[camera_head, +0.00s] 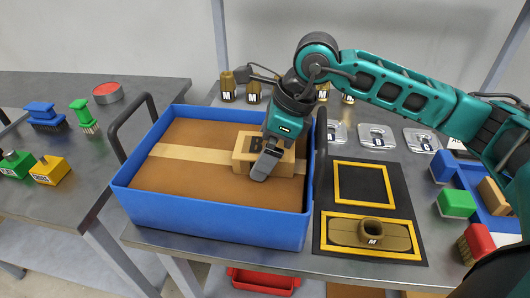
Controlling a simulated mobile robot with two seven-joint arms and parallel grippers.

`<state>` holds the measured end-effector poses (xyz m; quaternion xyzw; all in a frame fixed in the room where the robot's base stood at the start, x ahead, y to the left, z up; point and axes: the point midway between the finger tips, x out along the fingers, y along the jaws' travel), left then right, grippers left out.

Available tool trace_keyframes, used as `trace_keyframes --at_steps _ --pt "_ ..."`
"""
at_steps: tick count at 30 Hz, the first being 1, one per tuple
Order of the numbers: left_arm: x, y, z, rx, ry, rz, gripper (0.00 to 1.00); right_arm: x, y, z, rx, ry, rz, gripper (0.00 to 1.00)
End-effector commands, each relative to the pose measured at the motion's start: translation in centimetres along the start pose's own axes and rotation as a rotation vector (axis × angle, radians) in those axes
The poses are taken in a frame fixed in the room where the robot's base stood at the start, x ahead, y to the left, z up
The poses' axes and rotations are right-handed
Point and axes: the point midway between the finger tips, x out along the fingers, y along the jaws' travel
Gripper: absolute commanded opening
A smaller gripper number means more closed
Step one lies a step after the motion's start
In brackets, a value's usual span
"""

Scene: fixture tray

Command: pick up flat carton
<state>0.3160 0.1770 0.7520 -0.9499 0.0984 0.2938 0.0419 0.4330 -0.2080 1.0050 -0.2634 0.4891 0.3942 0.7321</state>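A wide, flat brown carton (195,185) with a pale tape strip lies inside the blue crate (210,222) and nearly fills it. A smaller tan box (284,163) with a dark letter B rests on or just above its right side. I cannot tell which of the two the task names. My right gripper (266,163) points down at the small box, with a grey finger in front of its near face. The other finger is hidden, so I cannot tell whether it grips. My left gripper is not in view.
The crate has dark handles (115,130) on its sides. Coloured brushes (48,170) stand on the left table. A red bin (263,280) sits below.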

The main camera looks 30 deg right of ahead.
Motion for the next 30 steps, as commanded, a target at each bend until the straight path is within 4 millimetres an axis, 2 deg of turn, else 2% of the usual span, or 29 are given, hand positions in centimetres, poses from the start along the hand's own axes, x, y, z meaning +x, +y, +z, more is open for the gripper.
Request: trace_keyframes --at_steps 4,20,30 --pt "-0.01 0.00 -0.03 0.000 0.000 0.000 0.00 -0.03 0.01 0.03 0.000 0.000 0.000 1.00" --pt "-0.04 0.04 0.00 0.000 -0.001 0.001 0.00 -0.06 -0.01 0.05 0.000 -0.001 -0.001 0.50" --pt "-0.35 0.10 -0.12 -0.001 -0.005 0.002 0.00 -0.32 -0.01 0.15 0.000 -0.001 0.000 0.50"
